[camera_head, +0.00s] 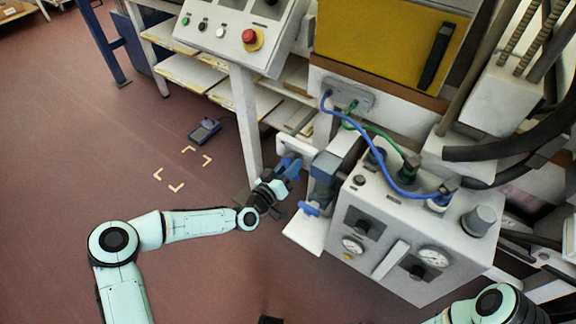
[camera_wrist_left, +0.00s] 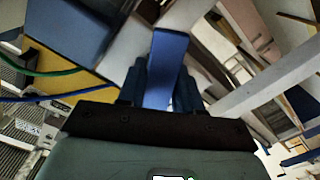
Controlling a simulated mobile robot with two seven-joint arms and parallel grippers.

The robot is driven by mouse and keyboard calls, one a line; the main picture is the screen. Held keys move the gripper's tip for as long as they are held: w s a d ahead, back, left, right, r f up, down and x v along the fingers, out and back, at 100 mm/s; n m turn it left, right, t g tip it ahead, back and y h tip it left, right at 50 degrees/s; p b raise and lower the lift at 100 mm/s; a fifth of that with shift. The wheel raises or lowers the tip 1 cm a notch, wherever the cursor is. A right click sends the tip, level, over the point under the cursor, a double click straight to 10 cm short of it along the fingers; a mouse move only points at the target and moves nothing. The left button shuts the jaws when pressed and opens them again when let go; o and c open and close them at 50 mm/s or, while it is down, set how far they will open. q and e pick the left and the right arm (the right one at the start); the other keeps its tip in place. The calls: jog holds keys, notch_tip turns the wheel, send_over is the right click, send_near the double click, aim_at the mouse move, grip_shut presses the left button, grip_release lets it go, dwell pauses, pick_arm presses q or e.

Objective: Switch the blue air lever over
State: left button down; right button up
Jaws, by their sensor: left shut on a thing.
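The blue air lever (camera_wrist_left: 168,62) stands between the two dark fingers of my left gripper (camera_wrist_left: 160,88) in the wrist view. The gripper is shut on it. In the head view my left gripper (camera_head: 283,176) is at the white bracket to the left of the grey machine box, and its fingers hide most of the lever. My right gripper is out of view; only part of my right arm shows at the lower right.
A blue handle (camera_head: 310,209) sits close by on the dark regulator (camera_head: 324,172). The white machine box (camera_head: 400,235) carries gauges and blue and green hoses (camera_head: 375,155). A control panel (camera_head: 235,32) with a red button stands above.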

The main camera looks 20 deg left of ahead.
pick_arm(q)
jog(key=n, duration=0.4)
jog(key=n+p, duration=0.1)
jog(key=n, duration=0.1)
jog(key=shift+s+d+r+n, duration=0.15)
jog(key=shift+d+r+n, duration=0.15)
jog(key=shift+d+r, duration=0.1)
jog(key=n, duration=0.5)
jog(key=shift+d+r, duration=0.15)
jog(key=shift+r, duration=0.2)
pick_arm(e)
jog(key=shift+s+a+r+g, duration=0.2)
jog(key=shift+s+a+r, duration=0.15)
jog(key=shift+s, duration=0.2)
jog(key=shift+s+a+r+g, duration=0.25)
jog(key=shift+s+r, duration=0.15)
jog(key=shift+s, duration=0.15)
pick_arm(q)
jog(key=shift+n, duration=0.4)
jog(key=c, duration=0.8)
grip_release()
jog(key=shift+c, duration=0.2)
jog(key=shift+r, duration=0.1)
